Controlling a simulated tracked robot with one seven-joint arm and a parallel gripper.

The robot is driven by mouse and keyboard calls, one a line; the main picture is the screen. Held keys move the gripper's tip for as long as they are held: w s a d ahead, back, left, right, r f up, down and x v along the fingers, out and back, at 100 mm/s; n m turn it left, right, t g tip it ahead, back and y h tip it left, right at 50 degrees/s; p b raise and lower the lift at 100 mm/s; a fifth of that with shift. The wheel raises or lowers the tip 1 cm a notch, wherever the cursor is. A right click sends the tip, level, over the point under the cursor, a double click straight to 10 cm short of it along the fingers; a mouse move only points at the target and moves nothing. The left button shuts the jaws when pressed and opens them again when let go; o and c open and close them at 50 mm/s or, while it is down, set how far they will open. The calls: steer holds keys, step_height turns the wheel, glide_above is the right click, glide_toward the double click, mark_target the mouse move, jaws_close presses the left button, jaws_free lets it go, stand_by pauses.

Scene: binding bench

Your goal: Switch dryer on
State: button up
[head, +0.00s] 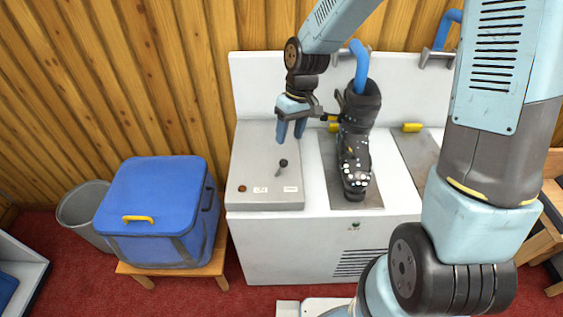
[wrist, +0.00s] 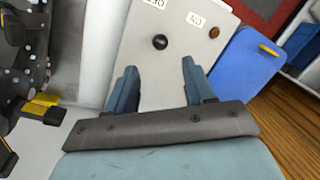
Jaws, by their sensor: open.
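The dryer (head: 285,240) is a white cabinet with a grey control panel (head: 250,160) on its top left. A short lever (head: 283,163) with a black knob stands on the panel, leaning slightly right. Two small white labels (head: 275,189) and a brown-orange lamp (head: 242,189) sit along the panel's front edge; the lamp looks unlit. My gripper (head: 290,135) is open and empty above and behind the lever, fingers pointing down. In the wrist view, the knob (wrist: 160,42) lies just beyond the gap between the fingertips (wrist: 161,75), not touched; the label beside the lamp (wrist: 213,32) reads ON upside down.
A black ski boot (head: 355,150) stands on the dryer just right of the panel, under a blue hose (head: 360,68). Yellow tabs (head: 412,127) are near the back. A blue box (head: 155,205) on a wooden stool and a grey bin (head: 82,212) stand left.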

mark_target(284, 162)
steer(key=f, duration=0.3)
steer(key=s+a+f, duration=0.1)
steer(key=f, duration=0.7)
steer(key=shift+s+a, duration=0.2)
steer(key=shift+a, duration=0.15)
jaws_close()
